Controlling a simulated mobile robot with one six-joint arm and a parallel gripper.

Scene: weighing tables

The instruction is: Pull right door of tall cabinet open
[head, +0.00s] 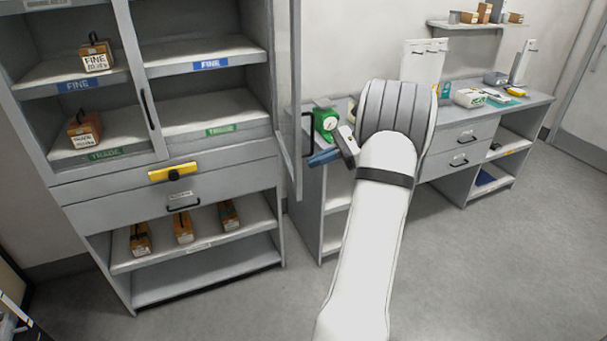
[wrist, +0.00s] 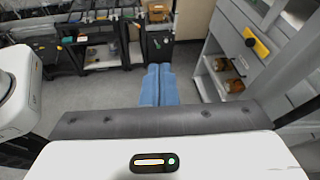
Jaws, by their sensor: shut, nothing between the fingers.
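The tall grey cabinet (head: 170,188) stands at the left in the head view. Its right door (head: 287,90) is swung well out from the front and is seen nearly edge-on, so the right-hand shelves are uncovered. The right door's black handle (head: 309,132) is on its outer side. The left door (head: 130,75) is shut across its shelves. My gripper (head: 322,158) has blue fingers beside the open door, close to the lower end of the handle; whether they touch it I cannot tell. In the wrist view the gripper (wrist: 157,85) shows its fingers together and empty.
Several tagged boxes (head: 183,226) stand on the lower shelf. A side bench (head: 480,130) with a green dial scale (head: 326,121) stands right of the cabinet. The floor (head: 480,270) at front right is clear.

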